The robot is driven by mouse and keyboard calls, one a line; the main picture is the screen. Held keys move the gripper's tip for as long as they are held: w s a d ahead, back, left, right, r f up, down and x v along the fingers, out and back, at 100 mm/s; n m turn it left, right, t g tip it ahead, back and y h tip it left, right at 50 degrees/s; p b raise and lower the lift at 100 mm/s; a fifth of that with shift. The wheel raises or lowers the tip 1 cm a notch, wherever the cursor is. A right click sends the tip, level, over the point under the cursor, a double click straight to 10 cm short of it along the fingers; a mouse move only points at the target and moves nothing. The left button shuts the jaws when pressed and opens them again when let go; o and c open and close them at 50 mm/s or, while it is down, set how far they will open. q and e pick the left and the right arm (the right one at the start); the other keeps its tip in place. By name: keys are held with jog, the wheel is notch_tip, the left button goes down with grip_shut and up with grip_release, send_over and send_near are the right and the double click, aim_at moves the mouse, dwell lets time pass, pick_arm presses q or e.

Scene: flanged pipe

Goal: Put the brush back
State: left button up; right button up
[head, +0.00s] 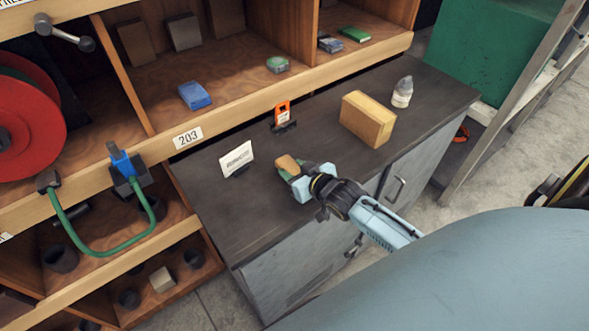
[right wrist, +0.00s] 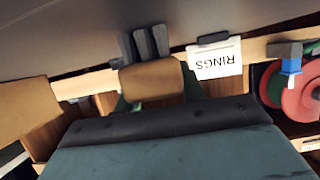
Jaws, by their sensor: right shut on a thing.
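My right gripper (head: 293,172) is shut on a small tan, wood-like block, which I take to be the brush (head: 287,163). It is over the dark worktop, in front of the white card stand. In the right wrist view the brush (right wrist: 152,80) is a brown rounded block between green finger parts. Dark grey upright pieces (right wrist: 146,45) show behind it; I cannot tell whether they belong to it. Its bristles are not clearly visible, and I cannot tell whether it touches the worktop. My left gripper is not in view.
The worktop (head: 225,210) carries a white card (head: 236,158), an orange holder (head: 282,115), a tan box (head: 367,118) and a small whitish bottle (head: 402,92). Behind it are wooden shelves (head: 230,65) and a red reel (head: 28,118). The worktop's front left is clear.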

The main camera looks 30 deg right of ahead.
jog(key=shift+f, duration=0.15)
jog(key=o, duration=1.1)
jog(key=shift+s+r, duration=0.2)
jog(key=a+v, duration=0.1)
jog(key=v, duration=1)
jog(key=shift+s+d+r, duration=0.2)
jog(key=shift+s+d, duration=0.05)
jog(key=shift+d, duration=0.25)
